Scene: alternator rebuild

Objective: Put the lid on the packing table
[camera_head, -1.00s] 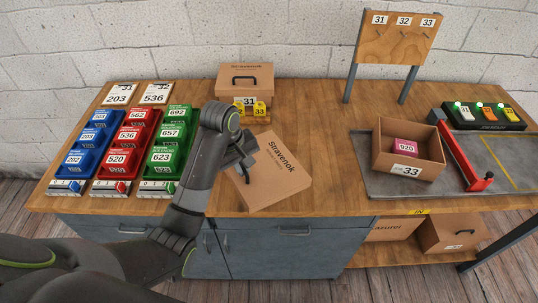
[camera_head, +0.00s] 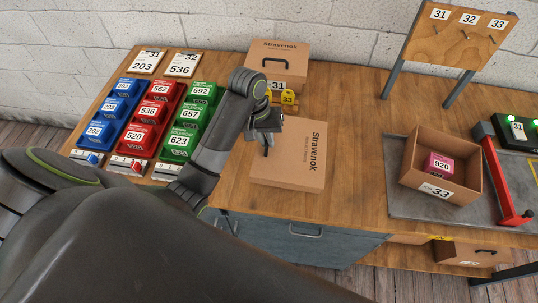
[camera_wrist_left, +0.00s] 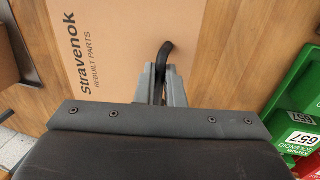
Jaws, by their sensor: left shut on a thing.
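The lid (camera_head: 300,158) is a flat cardboard panel printed "Stravenok", with a black handle on its left part. It is over the middle of the wooden table (camera_head: 345,100). My left gripper (camera_head: 266,143) is shut on the lid's black handle. In the left wrist view the handle (camera_wrist_left: 166,52) shows between the two fingers, with the lid (camera_wrist_left: 115,35) beneath and to the left. I cannot tell whether the lid rests on the wood or hangs just above it. My right gripper is not in view.
An open carton (camera_head: 455,160) marked 33 holds a pink box (camera_head: 440,163) on the grey mat (camera_head: 403,207) at right, beside a red lever (camera_head: 500,180). A closed carton (camera_head: 280,55) stands behind the lid. Blue, red and green bins (camera_head: 190,115) stand left.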

